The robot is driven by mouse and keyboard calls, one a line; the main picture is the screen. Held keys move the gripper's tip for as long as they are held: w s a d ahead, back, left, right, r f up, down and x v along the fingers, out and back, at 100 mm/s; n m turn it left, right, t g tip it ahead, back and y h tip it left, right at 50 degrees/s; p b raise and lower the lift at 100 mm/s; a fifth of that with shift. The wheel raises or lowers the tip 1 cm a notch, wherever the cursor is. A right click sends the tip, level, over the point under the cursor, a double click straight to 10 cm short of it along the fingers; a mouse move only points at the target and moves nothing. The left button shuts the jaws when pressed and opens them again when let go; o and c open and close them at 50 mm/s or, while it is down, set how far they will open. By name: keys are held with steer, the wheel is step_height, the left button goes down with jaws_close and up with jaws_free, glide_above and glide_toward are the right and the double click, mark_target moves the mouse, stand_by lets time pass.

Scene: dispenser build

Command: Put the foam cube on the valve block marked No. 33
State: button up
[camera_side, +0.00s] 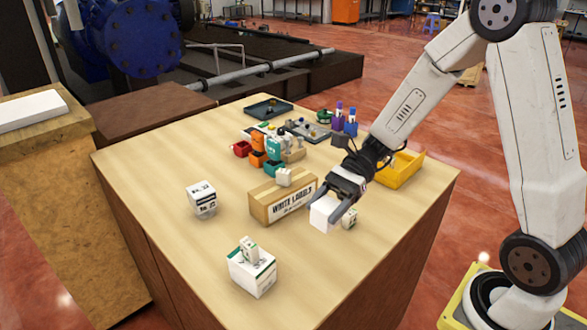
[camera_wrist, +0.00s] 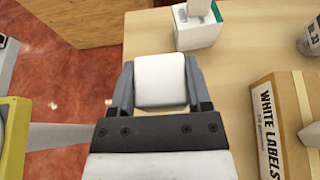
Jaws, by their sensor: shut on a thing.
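The white foam cube (camera_side: 324,214) is between the fingers of my gripper (camera_side: 340,203), which is shut on it and holds it at the right of the carton, seemingly above the table. In the wrist view the cube (camera_wrist: 160,80) sits squarely between both fingers. The valve block (camera_side: 201,199) stands on the table at the left, apart from my gripper; its white label seems to read No. 33. Part of it shows at the right edge of the wrist view (camera_wrist: 311,40).
A "WHITE LABELS" carton (camera_side: 283,200) with a small pale piece on top stands between the cube and the valve block. A white-green box (camera_side: 252,270) carries a smaller one in front. A yellow bin (camera_side: 402,170) stands behind.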

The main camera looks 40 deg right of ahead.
steer(key=w+a+r+m+t+h, duration=0.2)
steer(key=w+a+r+m+t, duration=0.1)
steer(key=w, duration=0.5)
steer(key=w+a+r+m+t+h, duration=0.2)
steer(key=w+a+r+m+t, duration=0.2)
steer(key=w+r+m+t, duration=0.2)
steer(key=shift+w+r, duration=0.95)
steer(key=shift+w, duration=0.2)
steer(key=w+a+f, duration=0.1)
steer(key=w+f, duration=0.1)
steer(key=w, duration=0.2)
steer(key=w+f, duration=0.3)
steer(key=w, duration=0.1)
steer(key=w+a+f, duration=0.1)
steer(key=w+f, duration=0.2)
steer(key=w, duration=0.1)
steer(key=shift+w+a+f, duration=0.15)
steer(key=shift+a+f, duration=0.1)
steer(key=shift+a, duration=0.1)
steer(key=shift+w+a+f, duration=0.1)
steer(key=shift+w+f, duration=0.3)
steer(key=shift+f, duration=0.05)
